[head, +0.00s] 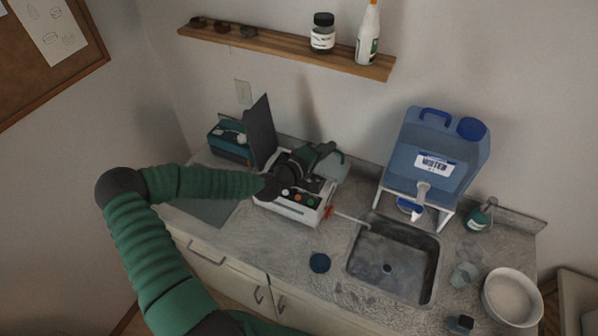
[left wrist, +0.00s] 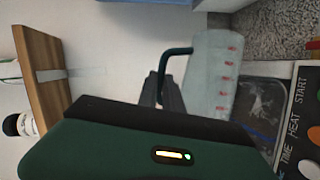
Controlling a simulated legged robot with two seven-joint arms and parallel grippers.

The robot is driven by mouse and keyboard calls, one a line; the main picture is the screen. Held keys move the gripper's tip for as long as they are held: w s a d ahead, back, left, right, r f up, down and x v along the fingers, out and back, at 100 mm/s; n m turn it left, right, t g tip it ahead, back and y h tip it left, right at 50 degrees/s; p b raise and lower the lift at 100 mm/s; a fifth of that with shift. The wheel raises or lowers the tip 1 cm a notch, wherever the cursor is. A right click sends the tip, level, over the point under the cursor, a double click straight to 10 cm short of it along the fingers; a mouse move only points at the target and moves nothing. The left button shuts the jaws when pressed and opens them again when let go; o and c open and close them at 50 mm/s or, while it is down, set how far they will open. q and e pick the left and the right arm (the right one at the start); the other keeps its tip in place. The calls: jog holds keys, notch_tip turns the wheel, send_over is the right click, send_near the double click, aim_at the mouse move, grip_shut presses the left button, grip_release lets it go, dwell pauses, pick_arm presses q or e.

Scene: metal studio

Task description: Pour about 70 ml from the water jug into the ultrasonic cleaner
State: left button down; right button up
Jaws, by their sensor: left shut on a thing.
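The water jug (head: 334,165) is clear with a green handle (left wrist: 178,50) and red marks (left wrist: 226,78). It is held tipped well over to its side, above the back right of the ultrasonic cleaner. My left gripper (head: 318,158) is shut on its handle; the fingers also show in the left wrist view (left wrist: 165,85). The ultrasonic cleaner (head: 292,208) is a white box with coloured buttons, its dark lid (head: 261,130) raised. Its panel (left wrist: 303,110) and part of its dark tank (left wrist: 264,105) show in the left wrist view. I cannot make out a stream or the water level.
A sink (head: 394,258) lies right of the cleaner, with a blue container (head: 430,150) on a white stand behind it. A teal box (head: 229,140) is at the back left. A dark round lid (head: 319,262) and a white bowl (head: 512,296) lie nearer the front. A shelf (head: 285,48) hangs above.

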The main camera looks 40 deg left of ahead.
pick_arm(q)
jog(key=shift+s+a+f+n+b, duration=0.1)
jog(key=shift+s+a+n+b, duration=0.1)
jog(key=shift+a+b, duration=0.3)
jog(key=shift+s+a+f+n+b, duration=0.1)
jog(key=shift+a+n+b, duration=0.1)
jog(key=shift+a+b, duration=0.25)
jog(key=shift+s+a+r+t+b, duration=0.1)
jog(key=shift+a+r+t+b, duration=0.1)
jog(key=shift+a+t+b, duration=0.1)
dwell(0.6)
